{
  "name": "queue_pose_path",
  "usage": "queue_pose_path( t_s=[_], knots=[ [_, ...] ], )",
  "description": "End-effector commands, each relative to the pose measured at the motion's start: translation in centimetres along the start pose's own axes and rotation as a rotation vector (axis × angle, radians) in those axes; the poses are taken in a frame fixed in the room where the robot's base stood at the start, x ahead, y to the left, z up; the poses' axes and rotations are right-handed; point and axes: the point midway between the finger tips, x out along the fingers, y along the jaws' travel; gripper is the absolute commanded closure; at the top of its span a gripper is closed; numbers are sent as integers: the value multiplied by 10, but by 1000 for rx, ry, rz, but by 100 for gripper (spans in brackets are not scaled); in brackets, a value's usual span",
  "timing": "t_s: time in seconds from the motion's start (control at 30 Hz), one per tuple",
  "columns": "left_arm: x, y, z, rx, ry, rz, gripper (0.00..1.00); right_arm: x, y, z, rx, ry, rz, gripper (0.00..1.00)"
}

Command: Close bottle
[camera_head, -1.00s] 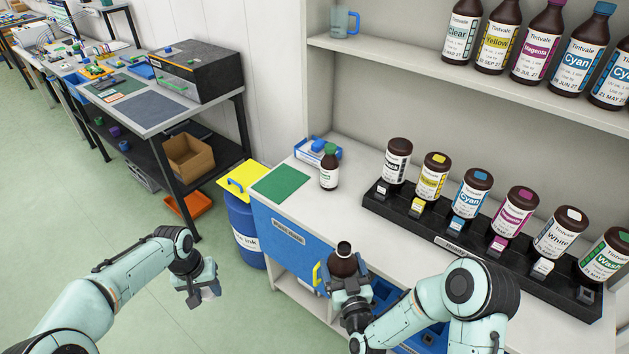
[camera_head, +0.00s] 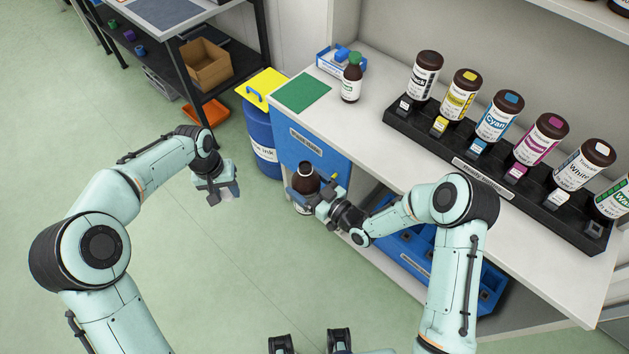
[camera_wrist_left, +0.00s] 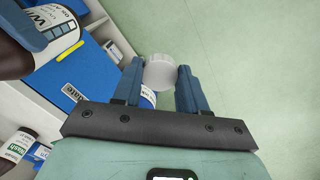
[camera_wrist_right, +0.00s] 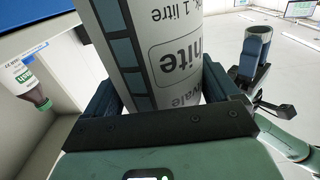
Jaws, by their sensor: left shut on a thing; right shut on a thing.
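A brown bottle (camera_head: 305,180) with a white label is in my right gripper (camera_head: 322,197), in front of the bench. The right wrist view shows the label (camera_wrist_right: 180,45) reading "White" between the fingers. The bottle's mouth is too small to make out. My left gripper (camera_head: 222,193) is left of the bottle, apart from it, over open floor. In the left wrist view, a round white cap (camera_wrist_left: 159,72) sits between the tips of my left gripper (camera_wrist_left: 158,82). Part of the labelled bottle (camera_wrist_left: 55,22) shows at that view's upper left.
The white bench (camera_head: 375,120) carries a black rack (camera_head: 480,155) of several labelled bottles, a green-capped bottle (camera_head: 351,80) and a green mat (camera_head: 302,93). A blue drum (camera_head: 262,130) with a yellow lid stands beside the bench. The floor (camera_head: 240,280) in front is clear.

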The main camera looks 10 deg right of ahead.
Motion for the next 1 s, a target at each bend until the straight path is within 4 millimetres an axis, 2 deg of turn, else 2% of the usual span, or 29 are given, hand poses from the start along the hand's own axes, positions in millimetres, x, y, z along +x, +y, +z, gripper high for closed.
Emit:
queue_pose_path(
  t_s=[0.27, 0.43, 0.57, 0.7, 0.9, 1.0],
  knots=[
    [-1, 1, -1, 2, 0, 0, 86, 0, 0, 0, 0, 1, 1, 66],
    [-10, 20, -12, 49, 1, -5, 86, 0, 0, -1, 0, 3, 1, 66],
    [-29, 57, -27, 132, -4, -16, 86, 0, 0, -2, 0, 4, 2, 66],
    [-55, 106, -38, 238, -12, -31, 86, 0, 0, -2, -1, 4, 2, 66],
    [-90, 169, -36, 369, -27, -51, 86, 0, 0, -2, -1, 5, 2, 66],
    [-104, 192, -31, 416, -32, -59, 86, 0, 0, -2, -1, 5, 2, 66]
  ],
)
